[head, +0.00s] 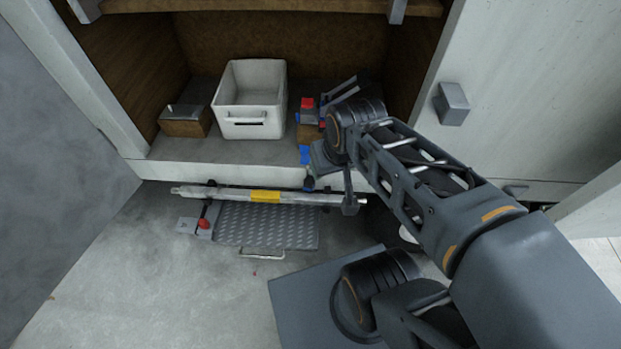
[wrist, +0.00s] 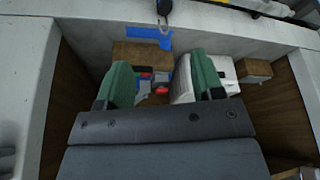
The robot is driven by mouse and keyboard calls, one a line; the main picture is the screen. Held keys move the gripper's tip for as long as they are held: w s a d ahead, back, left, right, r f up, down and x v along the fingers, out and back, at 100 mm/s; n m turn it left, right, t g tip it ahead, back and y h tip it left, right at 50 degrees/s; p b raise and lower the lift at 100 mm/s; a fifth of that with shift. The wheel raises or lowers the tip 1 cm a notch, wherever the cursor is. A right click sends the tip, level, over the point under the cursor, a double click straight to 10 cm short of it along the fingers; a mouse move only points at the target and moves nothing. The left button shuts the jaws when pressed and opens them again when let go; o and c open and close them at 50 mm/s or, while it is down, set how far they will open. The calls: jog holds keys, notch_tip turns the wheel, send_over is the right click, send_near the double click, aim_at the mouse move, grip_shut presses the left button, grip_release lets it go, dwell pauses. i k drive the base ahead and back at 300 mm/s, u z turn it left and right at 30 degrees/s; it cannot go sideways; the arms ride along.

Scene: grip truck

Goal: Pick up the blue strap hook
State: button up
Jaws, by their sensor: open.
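The blue strap (head: 304,155) hangs over the front edge of the compartment floor in the head view, with a small dark hook end (head: 309,183) below it. In the wrist view the blue strap (wrist: 148,40) lies across the pale ledge beyond my fingertips, and its dark hook end (wrist: 164,8) is near the top edge. My gripper (wrist: 163,68) is open, its two green fingers apart. No strap is between the fingers. In the head view my wrist is just right of the strap, and my fingertips cannot be made out clearly.
A wooden block with a red-topped item (head: 307,103) sits behind the strap. A white bin (head: 249,123) and another wooden block (head: 184,122) stand left of it. A metal bar with yellow tape (head: 265,197) runs below the ledge, above a tread-plate step (head: 265,225).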

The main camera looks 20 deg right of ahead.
aim_at(309, 186)
jog(key=z, duration=2.8)
jog(key=k, duration=1.4)
jog(key=u, duration=1.85)
